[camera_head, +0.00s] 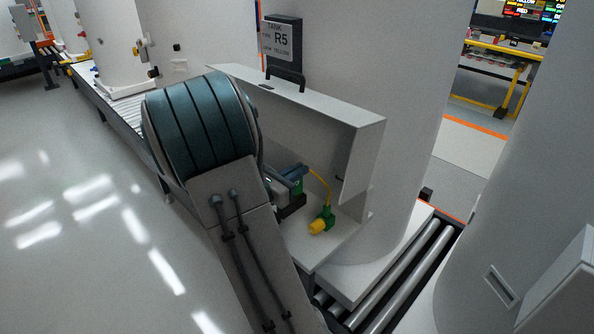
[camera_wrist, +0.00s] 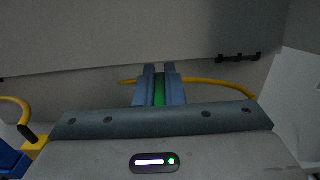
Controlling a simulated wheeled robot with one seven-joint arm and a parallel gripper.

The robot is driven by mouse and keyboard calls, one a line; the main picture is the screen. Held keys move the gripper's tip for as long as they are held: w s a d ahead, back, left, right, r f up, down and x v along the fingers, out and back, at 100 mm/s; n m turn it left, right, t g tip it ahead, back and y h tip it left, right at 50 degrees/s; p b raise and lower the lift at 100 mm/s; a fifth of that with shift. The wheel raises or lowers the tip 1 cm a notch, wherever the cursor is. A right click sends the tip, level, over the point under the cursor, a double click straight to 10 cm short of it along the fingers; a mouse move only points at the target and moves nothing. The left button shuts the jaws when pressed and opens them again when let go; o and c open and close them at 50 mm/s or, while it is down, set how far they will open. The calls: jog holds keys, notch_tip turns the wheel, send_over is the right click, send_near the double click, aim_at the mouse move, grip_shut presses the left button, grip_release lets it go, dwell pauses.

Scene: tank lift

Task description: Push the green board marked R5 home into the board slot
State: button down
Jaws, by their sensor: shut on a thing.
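In the wrist view, the blue fingers of my gripper (camera_wrist: 159,76) are shut on a green board (camera_wrist: 159,92), seen edge-on as a narrow strip. In the head view, my gripper (camera_head: 291,172) is inside the open white box, mostly behind my arm. A bit of the green board (camera_head: 298,187) shows just below the fingers. A dark block (camera_head: 292,206), seemingly the board slot, lies right under it. I cannot tell how deep the board sits. The board's marking is not readable.
A yellow cable (camera_head: 328,188) runs down to a green and yellow connector (camera_head: 322,220) right of the board. The white box (camera_head: 362,150) has walls close around my gripper. Conveyor rollers (camera_head: 400,275) lie at lower right.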

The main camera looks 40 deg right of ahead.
jog(key=shift+f+b, duration=1.05)
jog(key=shift+f, duration=0.35)
jog(key=c, duration=1.5)
grip_release()
jog(key=shift+o, duration=0.2)
jog(key=s+a+b, duration=0.1)
jog(key=a+b, duration=0.1)
jog(key=a, duration=1.1)
jog(key=shift+a, duration=0.4)
jog(key=s+f+m+g+y, duration=0.2)
jog(key=s+m+g+y, duration=0.1)
jog(key=s+m+y, duration=0.4)
jog(key=s+a+m+t+y, duration=0.2)
jog(key=s+a+m+y, duration=0.1)
jog(key=a+m+y, duration=0.2)
jog(key=s+a+r+m+t+y, duration=0.1)
jog(key=s+a+m+t+y, duration=0.1)
jog(key=a+m+y, duration=0.4)
jog(key=s+a, duration=0.1)
jog(key=a, duration=0.2)
jog(key=shift+m+t, duration=0.4)
